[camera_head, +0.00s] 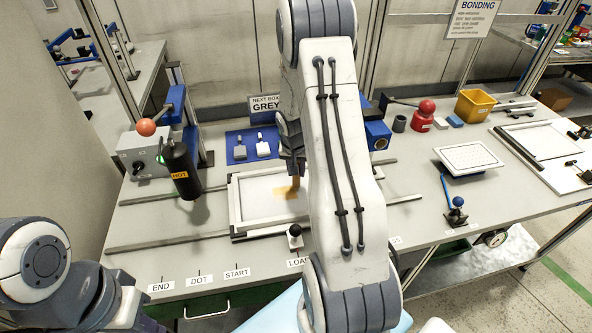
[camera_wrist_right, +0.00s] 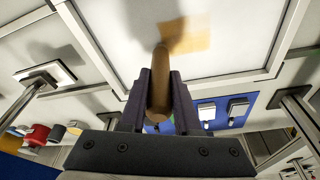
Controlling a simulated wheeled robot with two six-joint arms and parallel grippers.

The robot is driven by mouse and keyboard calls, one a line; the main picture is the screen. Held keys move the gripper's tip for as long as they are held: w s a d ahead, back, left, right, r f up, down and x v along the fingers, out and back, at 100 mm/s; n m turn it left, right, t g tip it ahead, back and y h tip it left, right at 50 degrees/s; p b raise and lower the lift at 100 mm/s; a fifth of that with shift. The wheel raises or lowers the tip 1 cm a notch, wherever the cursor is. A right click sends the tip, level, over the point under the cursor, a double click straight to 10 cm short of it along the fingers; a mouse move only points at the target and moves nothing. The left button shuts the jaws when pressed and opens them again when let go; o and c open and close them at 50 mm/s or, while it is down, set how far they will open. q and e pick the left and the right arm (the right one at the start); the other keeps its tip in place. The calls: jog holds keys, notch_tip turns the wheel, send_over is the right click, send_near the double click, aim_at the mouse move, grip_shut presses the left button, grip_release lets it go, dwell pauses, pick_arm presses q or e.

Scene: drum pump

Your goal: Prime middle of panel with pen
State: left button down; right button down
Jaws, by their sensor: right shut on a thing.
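The white panel (camera_head: 262,204) lies in a light frame on the bench in the head view. It fills the top of the right wrist view (camera_wrist_right: 240,20). A yellow-orange patch (camera_wrist_right: 188,36) marks its surface near the middle. My right gripper (camera_wrist_right: 160,92) is shut on the brown pen (camera_wrist_right: 160,75). The pen points at the panel, its tip at or just over the patch's edge; I cannot tell if it touches. In the head view my right arm hides the panel's right part. My left arm shows only at the lower left, its gripper out of view.
A black bottle marked HOT (camera_head: 181,172) hangs left of the panel. A blue mat (camera_head: 246,146) with two pale tools lies behind it. A small black-knobbed lever (camera_head: 295,232) stands at the frame's front. Bench labels END, DOT and START line the front edge.

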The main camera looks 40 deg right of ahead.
jog(key=shift+w+a+r, duration=0.1)
jog(key=shift+w+r, duration=0.05)
jog(key=shift+r, duration=0.45)
jog(key=shift+w+a+r, duration=0.1)
jog(key=shift+r, duration=0.45)
jog(key=shift+s+r+p, duration=0.15)
jog(key=shift+r+p, duration=0.2)
jog(key=shift+p, duration=0.15)
jog(key=shift+s+d+r+p, duration=0.1)
jog(key=shift+d+r+p, duration=0.15)
jog(key=shift+r+p, duration=0.4)
jog(key=shift+p+v, duration=0.5)
jog(key=shift+v, duration=0.4)
jog(key=shift+w+r+p, duration=0.2)
jog(key=shift+r+p, duration=0.5)
jog(key=shift+r, duration=0.35)
